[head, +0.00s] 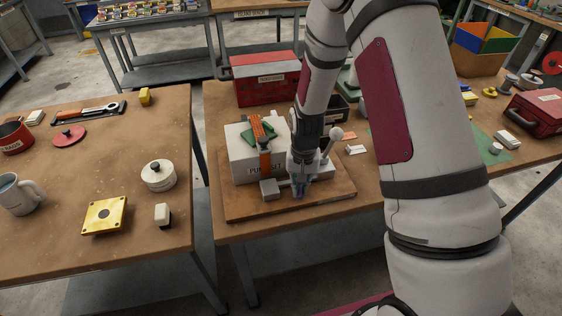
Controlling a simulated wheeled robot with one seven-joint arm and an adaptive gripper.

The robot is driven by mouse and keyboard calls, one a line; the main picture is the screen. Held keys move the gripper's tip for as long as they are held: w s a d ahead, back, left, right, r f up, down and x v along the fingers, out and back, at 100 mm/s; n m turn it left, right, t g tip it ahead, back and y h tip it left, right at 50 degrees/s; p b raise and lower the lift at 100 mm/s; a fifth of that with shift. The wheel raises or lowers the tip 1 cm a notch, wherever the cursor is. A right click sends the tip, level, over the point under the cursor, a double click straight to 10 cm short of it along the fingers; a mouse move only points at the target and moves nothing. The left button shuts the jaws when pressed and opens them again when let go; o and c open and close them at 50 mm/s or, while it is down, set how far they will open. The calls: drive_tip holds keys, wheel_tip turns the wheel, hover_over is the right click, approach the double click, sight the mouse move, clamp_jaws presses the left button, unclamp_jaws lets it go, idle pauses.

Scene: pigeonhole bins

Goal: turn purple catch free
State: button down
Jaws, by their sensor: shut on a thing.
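The purple catch (299,195) shows as a small purple patch at the front of a pale grey fixture (240,155), low over a wooden board (240,209). My gripper (300,187) points down at the fixture's front right and is shut on the catch. The fingers hide most of the catch, so its turn angle cannot be told. An orange strap-like part (265,160) runs down the fixture's front to a small grey block (269,190), left of my gripper. The label on the fixture is partly covered.
A lever with a pale ball knob (336,132) stands close right of my gripper. A green piece (254,130) lies on the fixture. A red box (266,80) stands behind. My arm covers the bench's middle right. A gap separates the left bench (120,190).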

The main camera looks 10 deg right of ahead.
drive_tip(key=shift+n, duration=0.9)
drive_tip(key=c, duration=1.8)
unclamp_jaws()
drive_tip(key=shift+n, duration=0.4)
drive_tip(key=shift+r+p, duration=1.05)
drive_tip(key=shift+r, duration=1.95)
